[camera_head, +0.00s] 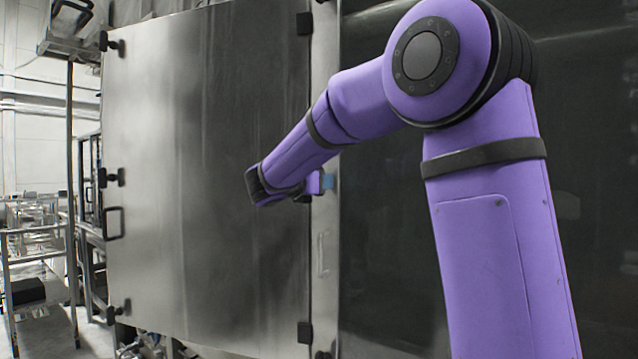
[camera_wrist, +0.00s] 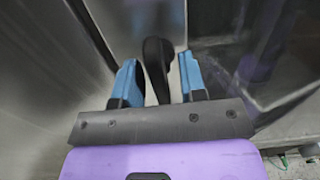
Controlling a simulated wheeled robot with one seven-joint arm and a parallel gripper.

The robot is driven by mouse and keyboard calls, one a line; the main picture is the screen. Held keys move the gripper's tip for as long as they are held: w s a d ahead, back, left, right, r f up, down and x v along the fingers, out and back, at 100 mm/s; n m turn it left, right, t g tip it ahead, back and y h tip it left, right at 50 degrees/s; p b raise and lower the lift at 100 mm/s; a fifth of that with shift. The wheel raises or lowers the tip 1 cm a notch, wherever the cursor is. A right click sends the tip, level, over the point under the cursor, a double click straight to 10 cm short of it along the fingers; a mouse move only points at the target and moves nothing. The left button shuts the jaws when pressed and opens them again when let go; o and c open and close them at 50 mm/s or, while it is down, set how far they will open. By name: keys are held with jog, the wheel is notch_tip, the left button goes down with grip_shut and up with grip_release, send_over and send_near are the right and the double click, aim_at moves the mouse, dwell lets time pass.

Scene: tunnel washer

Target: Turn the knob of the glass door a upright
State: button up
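A dark glass door (camera_head: 590,220) fills the right side of the head view. It also shows at the right in the wrist view (camera_wrist: 285,50). In the wrist view a black elongated knob (camera_wrist: 156,68) stands between the two blue fingers of my gripper (camera_wrist: 158,80). The fingers are open, one on each side of the knob, with narrow gaps visible. The knob looks nearly upright in that view. In the head view my gripper (camera_head: 328,182) is at the steel strip beside the glass, and my arm hides most of it and the knob.
A large steel panel (camera_head: 200,190) stands left of the glass, with black latches (camera_head: 111,178) and a handle (camera_head: 114,223) on its left edge. A steel strip (camera_head: 324,285) runs between panel and glass. Racks (camera_head: 40,260) stand far left.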

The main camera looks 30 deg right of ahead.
jog(key=v, duration=1)
jog(key=shift+a, duration=0.35)
jog(key=shift+s, duration=0.15)
